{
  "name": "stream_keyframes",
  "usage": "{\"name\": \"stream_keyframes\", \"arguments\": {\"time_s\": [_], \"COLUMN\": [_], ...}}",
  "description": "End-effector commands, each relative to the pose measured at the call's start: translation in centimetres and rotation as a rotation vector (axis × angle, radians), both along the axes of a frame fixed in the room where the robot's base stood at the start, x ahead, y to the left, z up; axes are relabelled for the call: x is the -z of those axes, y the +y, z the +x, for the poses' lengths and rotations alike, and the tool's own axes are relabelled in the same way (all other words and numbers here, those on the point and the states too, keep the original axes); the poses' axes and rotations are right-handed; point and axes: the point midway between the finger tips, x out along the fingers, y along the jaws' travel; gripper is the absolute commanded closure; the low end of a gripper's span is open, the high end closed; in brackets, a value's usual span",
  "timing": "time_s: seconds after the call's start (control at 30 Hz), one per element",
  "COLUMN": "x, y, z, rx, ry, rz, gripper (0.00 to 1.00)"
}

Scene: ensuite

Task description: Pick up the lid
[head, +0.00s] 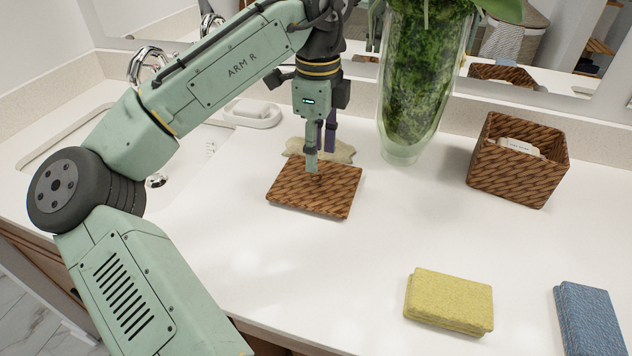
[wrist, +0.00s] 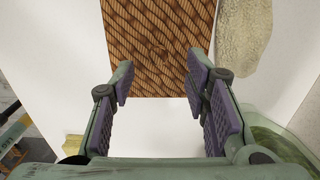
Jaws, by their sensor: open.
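The lid (head: 315,190) is a flat, square, brown woven piece lying on the white counter, below and in front of my gripper in the head view. A small knob seems to show near its middle, partly hidden by a finger. In the wrist view the lid (wrist: 158,62) fills the upper middle, beyond the fingertips. My gripper (head: 320,165) points down over the lid's far part. I cannot tell whether a fingertip touches the lid.
A woven basket (head: 517,165) with items inside stands at the right. A glass vase (head: 402,125) with greenery stands right of my gripper. A beige stone-like piece (head: 338,150) lies behind the lid. A sink (head: 185,160) is left.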

Motion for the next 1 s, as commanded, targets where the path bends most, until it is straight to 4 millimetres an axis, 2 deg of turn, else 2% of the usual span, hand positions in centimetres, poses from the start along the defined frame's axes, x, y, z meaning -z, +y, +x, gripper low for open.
{"name": "stream_keyframes", "arguments": {"time_s": [0.2,0.3,0.57,1.0], "x": [3.1,4.0,4.3,4.3], "y": [0.3,0.2,0.2,0.2], "z": [-0.3,-0.3,-0.2,-0.2], "rx": [-0.001,0.0,-0.001,-0.001], "ry": [0.002,0.001,0.0,-0.001], "rz": [0.001,0.0,-0.001,-0.001], "gripper": [0.58,0.58,0.58,0.87]}}
